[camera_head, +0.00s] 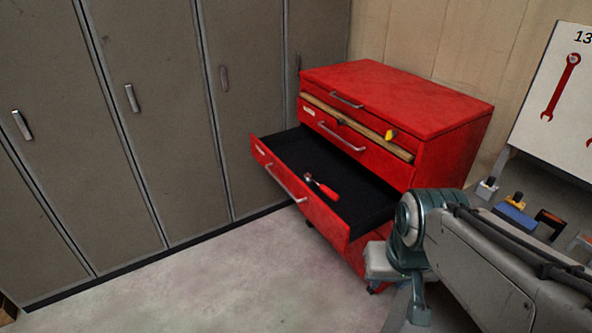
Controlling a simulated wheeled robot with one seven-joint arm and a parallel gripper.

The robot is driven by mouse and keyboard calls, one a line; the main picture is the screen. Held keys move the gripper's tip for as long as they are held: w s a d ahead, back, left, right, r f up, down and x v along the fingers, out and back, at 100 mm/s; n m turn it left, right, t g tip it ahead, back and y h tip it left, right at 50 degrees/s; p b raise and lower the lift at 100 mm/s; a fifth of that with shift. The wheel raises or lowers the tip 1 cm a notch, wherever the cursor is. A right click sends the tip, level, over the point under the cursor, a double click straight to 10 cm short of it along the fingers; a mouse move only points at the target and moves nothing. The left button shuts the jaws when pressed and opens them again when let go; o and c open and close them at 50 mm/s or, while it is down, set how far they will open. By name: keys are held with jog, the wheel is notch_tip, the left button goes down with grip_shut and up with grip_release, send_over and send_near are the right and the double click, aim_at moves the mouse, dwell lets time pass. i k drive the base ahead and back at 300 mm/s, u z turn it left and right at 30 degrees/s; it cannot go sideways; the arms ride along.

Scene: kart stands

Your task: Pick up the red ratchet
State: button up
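The red ratchet (326,189) lies in the open drawer of a red tool chest. It has a red handle toward the lower right and a metal head toward the upper left. It rests on the dark drawer floor, near the front wall. My arm shows at the lower right, with its grey links and teal joint in front of the chest's lower right part. I cannot make out my gripper's fingers in this view. Nothing touches the ratchet.
The red tool chest (400,92) has its open drawer (318,211) pulled out to the lower left. A small yellow item (391,134) sits at the partly open top drawer. Grey lockers (150,110) line the left. A white wrench board (555,90) and several items stand right. Floor is clear in front.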

aim_at(324, 190)
jog(key=u, duration=0.3)
jog(key=i, duration=0.55)
jog(key=u, duration=0.85)
jog(key=i, duration=2.7)
jog(key=z, duration=3.6)
